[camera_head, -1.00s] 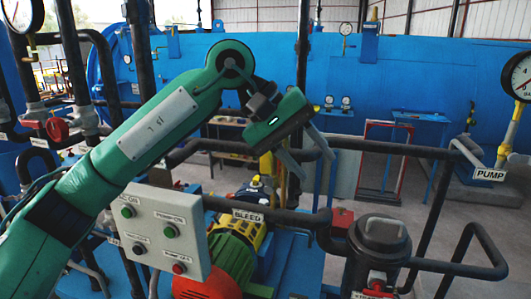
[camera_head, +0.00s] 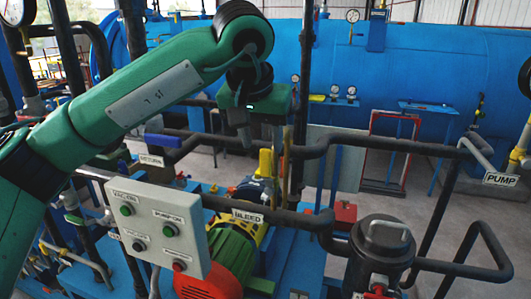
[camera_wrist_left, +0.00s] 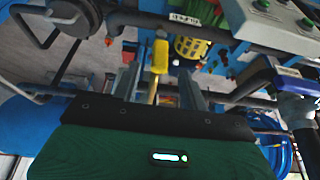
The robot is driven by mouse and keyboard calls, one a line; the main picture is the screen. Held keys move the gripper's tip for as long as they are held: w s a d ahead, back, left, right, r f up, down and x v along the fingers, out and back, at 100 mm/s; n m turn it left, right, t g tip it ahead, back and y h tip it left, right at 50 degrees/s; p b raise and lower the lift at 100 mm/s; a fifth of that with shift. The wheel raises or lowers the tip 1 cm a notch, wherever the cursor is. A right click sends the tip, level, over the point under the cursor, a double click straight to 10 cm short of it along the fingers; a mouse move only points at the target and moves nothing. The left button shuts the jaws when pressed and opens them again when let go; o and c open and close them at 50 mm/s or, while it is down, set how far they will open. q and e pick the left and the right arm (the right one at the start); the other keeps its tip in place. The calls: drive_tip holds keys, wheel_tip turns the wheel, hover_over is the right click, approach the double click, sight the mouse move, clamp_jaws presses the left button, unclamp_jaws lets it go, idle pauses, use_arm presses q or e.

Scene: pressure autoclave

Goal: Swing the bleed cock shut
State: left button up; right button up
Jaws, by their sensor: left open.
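The bleed cock shows as a yellow lever (camera_head: 265,163) standing up near the dark pipe with the BLEED label (camera_head: 247,217). In the left wrist view the yellow lever (camera_wrist_left: 158,62) lies between my two fingers, with a visible space on each side. My left gripper (camera_head: 261,148) points down at the lever from above in the head view, and its fingers (camera_wrist_left: 161,78) are apart and hold nothing. I cannot tell how far down the lever the fingertips reach. My right gripper is in no view.
A grey button box (camera_head: 160,232) stands at the front left. A blue handle (camera_head: 161,140) sits by the RETURN label. Dark pipes run left and right of the lever, and a dark lidded pot (camera_head: 381,250) stands at the right. A green and yellow motor (camera_head: 232,250) lies below.

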sight(264, 154)
use_arm(q)
drive_tip(key=p+x, duration=0.2)
drive_tip(key=x, duration=0.4)
drive_tip(key=shift+w+f, duration=0.1)
drive_tip(key=shift+f, duration=0.1)
clamp_jaws()
